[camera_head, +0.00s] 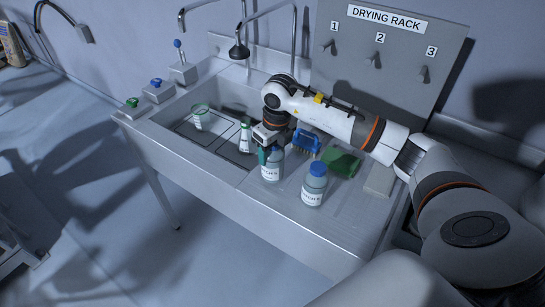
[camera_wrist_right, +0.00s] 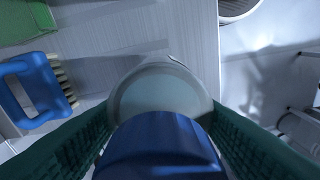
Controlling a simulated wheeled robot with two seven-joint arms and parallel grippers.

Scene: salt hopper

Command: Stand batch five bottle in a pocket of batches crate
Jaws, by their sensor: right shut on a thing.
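My right gripper (camera_head: 267,142) is shut on a clear bottle (camera_head: 271,168) with a white label, at the front edge of the sink unit. In the right wrist view, the green finger pads of my right gripper (camera_wrist_right: 160,150) sit either side of the bottle's blue cap (camera_wrist_right: 160,148), and its pale body (camera_wrist_right: 160,92) shows beyond. The bottle looks upright; I cannot tell whether its base touches the top. A second bottle (camera_head: 314,188) with a blue cap stands upright to its right. The batch numbers are too small to read. No batches crate can be made out. My left gripper is out of view.
A glass beaker (camera_head: 201,117) and a green-and-white bottle (camera_head: 245,138) are in the sink. The drying rack board (camera_head: 385,60) stands behind. Floor is free in front.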

